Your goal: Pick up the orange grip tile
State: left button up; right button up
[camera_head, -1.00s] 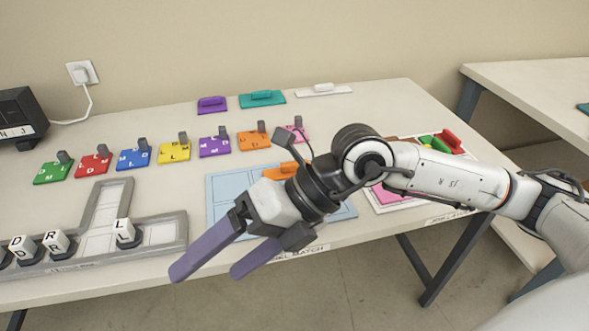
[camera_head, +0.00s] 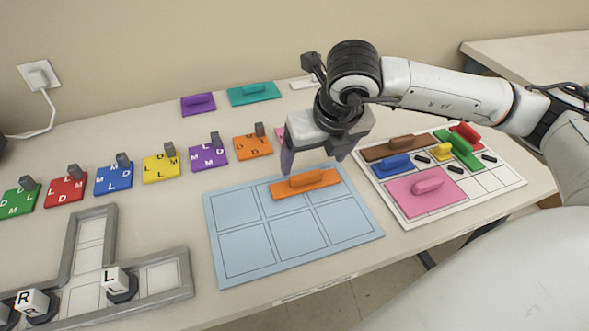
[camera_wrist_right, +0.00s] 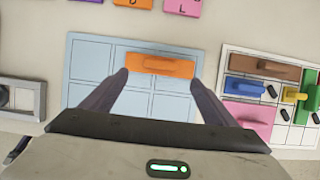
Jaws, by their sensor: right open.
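The orange grip tile (camera_head: 306,184) is a long flat bar with a raised handle, lying across the upper right cells of the light blue grid board (camera_head: 232,272). It also shows in the right wrist view (camera_wrist_right: 160,64), ahead of and between the fingertips. My right gripper (camera_head: 314,166) points down, open and empty, just behind and above the tile in the head view. Its two fingers also show in the right wrist view (camera_wrist_right: 160,80), apart from each other. I see no contact with the tile. My left gripper is out of view.
A white board (camera_head: 497,196) with brown, blue, pink, green, red and yellow pieces lies to the right. Several lettered tiles, including an orange one (camera_head: 253,147), line up behind. A grey tray (camera_head: 180,268) with letter cubes lies at left.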

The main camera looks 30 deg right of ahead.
aim_at(307, 176)
jog(key=x, duration=0.3)
jog(key=shift+s+f, duration=0.15)
jog(key=shift+f, duration=0.25)
jog(key=x, duration=0.2)
jog(key=p+x, duration=0.1)
jog(key=x, duration=0.1)
jog(key=shift+w+d, duration=0.15)
jog(key=shift+w, duration=0.25)
jog(key=shift+w+f, duration=0.15)
jog(key=shift+f, duration=0.2)
jog(key=c, duration=1.5)
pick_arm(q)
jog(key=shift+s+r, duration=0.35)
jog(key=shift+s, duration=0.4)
